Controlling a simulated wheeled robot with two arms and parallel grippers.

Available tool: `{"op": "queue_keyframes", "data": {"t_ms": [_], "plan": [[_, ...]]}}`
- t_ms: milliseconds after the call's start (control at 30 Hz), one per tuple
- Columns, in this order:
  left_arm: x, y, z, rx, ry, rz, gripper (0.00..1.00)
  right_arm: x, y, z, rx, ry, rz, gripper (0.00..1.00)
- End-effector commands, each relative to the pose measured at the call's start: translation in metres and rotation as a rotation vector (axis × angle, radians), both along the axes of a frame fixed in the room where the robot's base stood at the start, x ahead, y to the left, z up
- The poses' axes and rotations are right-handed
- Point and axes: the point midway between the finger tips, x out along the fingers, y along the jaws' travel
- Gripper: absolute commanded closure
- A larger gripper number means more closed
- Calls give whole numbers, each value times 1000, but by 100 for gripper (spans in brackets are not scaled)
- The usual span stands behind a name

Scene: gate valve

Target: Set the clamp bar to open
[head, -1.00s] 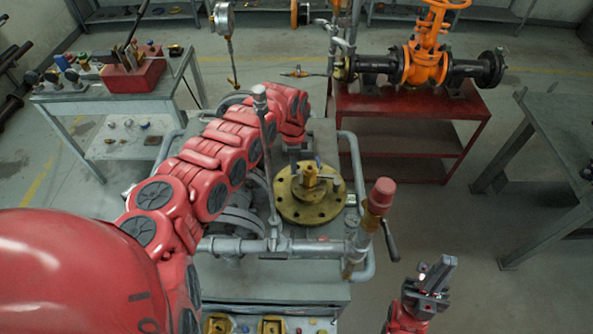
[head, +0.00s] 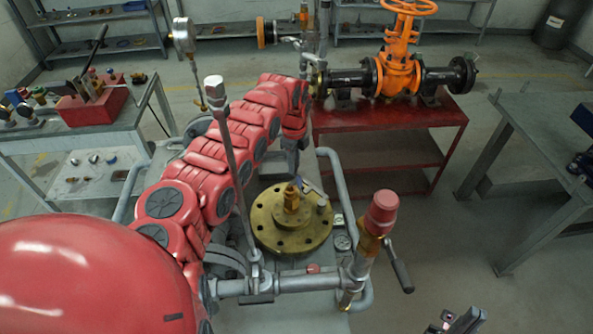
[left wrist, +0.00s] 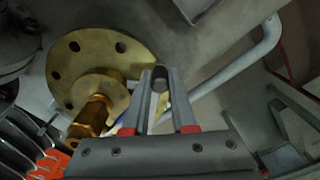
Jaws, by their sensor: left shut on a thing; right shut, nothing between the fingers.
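My left gripper (head: 293,168) is above the far edge of a round brass flange (head: 265,225) with a brass fitting (head: 292,198) at its centre. In the left wrist view the fingers (left wrist: 160,90) close on a grey, round-ended piece (left wrist: 160,82), which looks like the clamp bar. The fingers hide much of it, so its full shape and angle cannot be told. In the head view a short grey bar (head: 313,188) shows beside the fitting. My right gripper (head: 462,322) is at the bottom edge, partly cut off, shut and empty.
A grey pipe with a red-capped valve (head: 381,212) stands in front of the flange. A tall grey rod (head: 232,165) rises to its left. A bent grey rail (head: 343,190) runs along the right. An orange gate valve (head: 398,72) sits on a red table behind.

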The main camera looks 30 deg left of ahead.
Motion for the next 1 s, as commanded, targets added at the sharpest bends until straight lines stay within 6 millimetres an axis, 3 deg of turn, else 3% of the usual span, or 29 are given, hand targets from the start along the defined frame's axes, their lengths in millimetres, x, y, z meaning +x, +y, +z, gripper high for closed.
{"op": "queue_keyframes", "data": {"t_ms": [200, 700, 733, 800, 900, 1000], "plan": [[2, -1, -1, -1, 1, 5, 100, 0, 0, -11, 0, 0, 0, 100], [2, -2, 0, -2, 3, 5, 100, 0, 0, -11, 0, 0, 0, 100], [2, -2, 0, -2, 3, 5, 72, 0, 0, -11, 0, 0, 0, 100], [2, -2, 0, -2, 3, 5, 59, 0, 0, -11, 0, 0, 0, 100], [2, -2, 0, -2, 2, 5, 45, 0, 0, -11, 0, 0, 0, 100], [2, -2, 0, -2, 2, 5, 45, 0, 0, -11, 0, 0, 0, 100]]}}
